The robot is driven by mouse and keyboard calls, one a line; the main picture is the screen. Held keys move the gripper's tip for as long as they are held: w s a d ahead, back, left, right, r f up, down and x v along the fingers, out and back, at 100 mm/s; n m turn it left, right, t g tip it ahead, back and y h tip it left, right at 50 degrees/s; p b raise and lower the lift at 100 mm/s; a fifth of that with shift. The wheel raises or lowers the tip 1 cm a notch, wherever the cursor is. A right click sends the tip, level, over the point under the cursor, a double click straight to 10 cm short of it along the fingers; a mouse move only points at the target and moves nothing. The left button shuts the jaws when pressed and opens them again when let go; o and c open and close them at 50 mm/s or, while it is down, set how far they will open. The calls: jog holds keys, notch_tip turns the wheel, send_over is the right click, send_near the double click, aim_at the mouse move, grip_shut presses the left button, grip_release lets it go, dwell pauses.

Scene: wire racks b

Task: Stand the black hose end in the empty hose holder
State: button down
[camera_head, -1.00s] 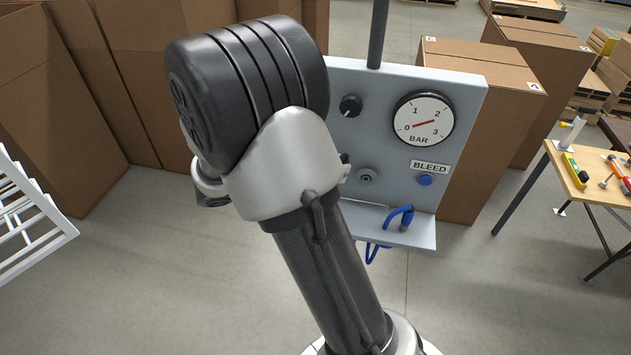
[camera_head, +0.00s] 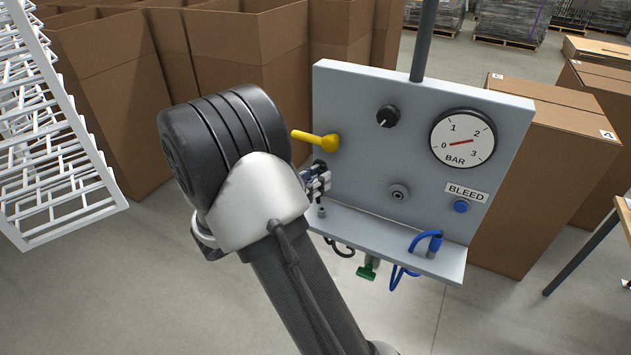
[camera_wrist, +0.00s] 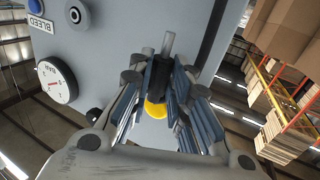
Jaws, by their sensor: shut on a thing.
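My gripper (camera_head: 318,180) is in front of the left part of the grey panel, just above its shelf. In the wrist view my gripper (camera_wrist: 160,85) is shut on the black hose end (camera_wrist: 159,72), with a pale grey tip beyond the fingers. In the head view the fingers mostly hide it. A short grey holder (camera_head: 321,211) stands on the left of the shelf, below my gripper, and looks empty. The black hose (camera_head: 342,249) hangs in a loop under the shelf. I cannot tell how exactly the hose end lines up with the holder.
A blue hose end (camera_head: 435,242) stands at the shelf's right. The panel (camera_head: 355,150) bears a yellow lever (camera_head: 328,141) close above my gripper, a black knob (camera_head: 387,116), a gauge (camera_head: 463,138) and a blue button (camera_head: 460,206). A green handle (camera_head: 366,271) hangs below. A white rack (camera_head: 50,150) is left.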

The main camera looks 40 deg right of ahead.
jog(key=shift+a+f+b, duration=0.1)
jog(key=shift+f+b, duration=0.1)
jog(key=shift+b, duration=0.7)
notch_tip(320, 180, down, 3)
jog(key=b, duration=0.5)
jog(key=shift+f, duration=0.8)
jog(key=shift+f, duration=1.6)
jog(key=c, duration=1.4)
grip_release()
jog(key=shift+a, duration=0.1)
